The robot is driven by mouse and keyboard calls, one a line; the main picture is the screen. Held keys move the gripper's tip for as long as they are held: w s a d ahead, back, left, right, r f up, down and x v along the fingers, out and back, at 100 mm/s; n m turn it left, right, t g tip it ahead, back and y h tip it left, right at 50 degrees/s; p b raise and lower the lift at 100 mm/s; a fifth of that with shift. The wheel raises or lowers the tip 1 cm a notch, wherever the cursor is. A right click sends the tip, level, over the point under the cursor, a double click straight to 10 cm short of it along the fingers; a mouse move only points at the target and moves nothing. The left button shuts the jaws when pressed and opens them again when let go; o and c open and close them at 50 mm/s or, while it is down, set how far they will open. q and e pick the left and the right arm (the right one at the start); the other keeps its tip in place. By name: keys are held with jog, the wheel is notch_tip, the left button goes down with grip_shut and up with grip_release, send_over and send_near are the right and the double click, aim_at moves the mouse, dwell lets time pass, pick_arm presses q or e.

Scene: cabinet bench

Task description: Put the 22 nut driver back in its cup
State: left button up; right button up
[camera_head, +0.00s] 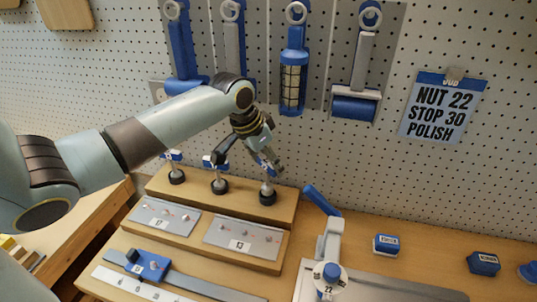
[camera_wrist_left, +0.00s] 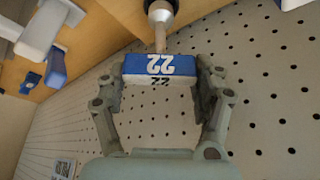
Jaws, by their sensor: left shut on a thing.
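My left gripper (camera_head: 265,162) is shut on the blue-and-white handle of the 22 nut driver (camera_wrist_left: 160,66). In the left wrist view my fingers (camera_wrist_left: 162,75) lie along both ends of the handle, and the number 22 shows upside down. The driver's shaft runs to a black cup (camera_head: 268,198), the rightmost on the wooden step; this cup is partly seen in the left wrist view (camera_wrist_left: 160,12). The driver looks about upright with its lower end at the cup. I cannot tell how deep it sits. My right gripper is out of view.
Two other drivers stand in black cups to the left, a middle one (camera_head: 220,186) and a left one (camera_head: 177,176). Numbered grey plates (camera_head: 242,240) lie in front. The pegboard (camera_head: 340,150) is close behind. A sign (camera_head: 443,107) reads NUT 22, STOP 30, POLISH.

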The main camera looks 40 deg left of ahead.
pick_arm(q)
jog(key=shift+f+b, duration=0.3)
jog(key=shift+f, duration=0.25)
jog(key=shift+f+b, duration=0.4)
jog(key=shift+f, duration=0.3)
dwell(0.4)
jog(key=o, duration=1.4)
jog(key=shift+o, duration=1.2)
jog(key=v, duration=1.2)
